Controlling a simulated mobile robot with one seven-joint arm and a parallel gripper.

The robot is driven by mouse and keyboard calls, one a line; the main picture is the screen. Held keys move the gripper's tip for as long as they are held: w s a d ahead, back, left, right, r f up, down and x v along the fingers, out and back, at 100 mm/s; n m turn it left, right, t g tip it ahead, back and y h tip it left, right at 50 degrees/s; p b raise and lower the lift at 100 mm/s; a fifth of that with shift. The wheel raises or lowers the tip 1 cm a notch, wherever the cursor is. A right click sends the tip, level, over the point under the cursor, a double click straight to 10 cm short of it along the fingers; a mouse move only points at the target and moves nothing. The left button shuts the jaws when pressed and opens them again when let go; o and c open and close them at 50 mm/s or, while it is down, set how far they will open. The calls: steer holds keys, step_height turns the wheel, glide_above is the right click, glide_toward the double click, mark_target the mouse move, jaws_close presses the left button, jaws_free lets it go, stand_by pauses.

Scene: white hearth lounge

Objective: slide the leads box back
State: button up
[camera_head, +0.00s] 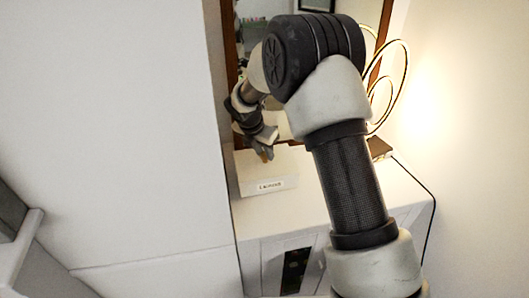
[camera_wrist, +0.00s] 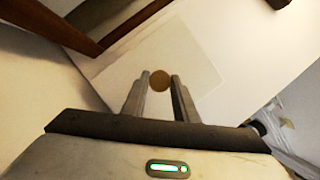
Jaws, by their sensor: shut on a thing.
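The leads box (camera_head: 265,175) is a low white box with a small label on its front, too small to read surely. It sits at the left of a white cabinet top (camera_head: 318,208). In the wrist view its pale square lid (camera_wrist: 195,62) carries a round tan knob (camera_wrist: 160,82). My gripper (camera_head: 265,153) reaches down onto the box from above. In the wrist view the fingers of my gripper (camera_wrist: 160,78) are on either side of the knob, shut on it. The box's back edge is partly hidden by my arm.
A white wall block (camera_head: 110,130) stands close along the box's left side. A wood-framed mirror (camera_head: 231,60) rises behind the cabinet top. A glowing looped lamp (camera_head: 398,60) on a brown base (camera_head: 380,148) stands at the back right, its black cord (camera_head: 425,186) trailing down the right side.

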steer(key=o, duration=1.1)
